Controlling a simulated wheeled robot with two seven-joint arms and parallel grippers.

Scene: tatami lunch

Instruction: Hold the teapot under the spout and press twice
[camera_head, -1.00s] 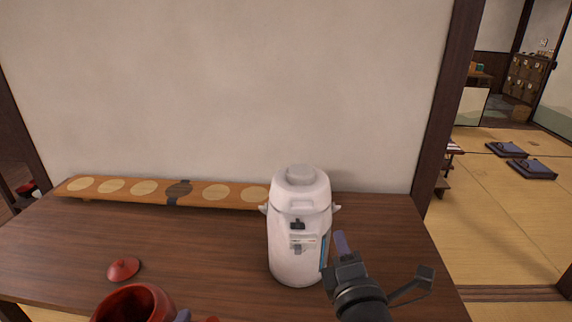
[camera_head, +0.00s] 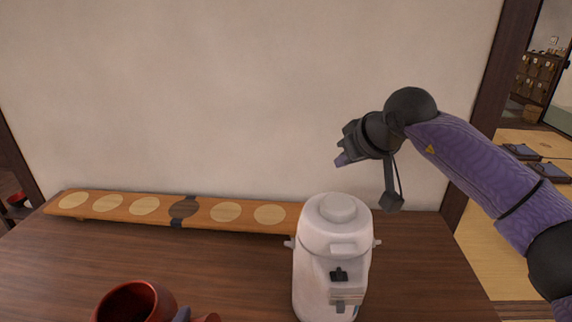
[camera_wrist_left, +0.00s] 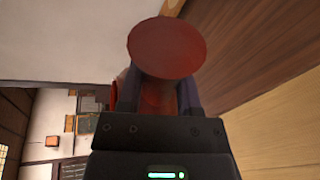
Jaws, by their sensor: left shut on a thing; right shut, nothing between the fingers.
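The red teapot (camera_head: 132,303), lidless and open at the top, is at the bottom left in the head view. My left gripper (camera_head: 184,316) is mostly below the frame and is shut on it. In the left wrist view my left gripper (camera_wrist_left: 168,98) has its fingers on either side of a red part of the teapot (camera_wrist_left: 166,48). The white dispenser (camera_head: 334,255) stands upright on the table, to the right of the teapot. My right gripper (camera_head: 343,158) is shut and empty, above the dispenser's round top button (camera_head: 338,207) and apart from it. The dispenser's lower front is cut off.
A long wooden board (camera_head: 100,217) with pale discs and one dark disc lies along the back of the dark wooden table (camera_head: 225,260). A plain wall (camera_head: 240,90) rises close behind. Floor cushions (camera_head: 545,172) lie on the tatami at far right.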

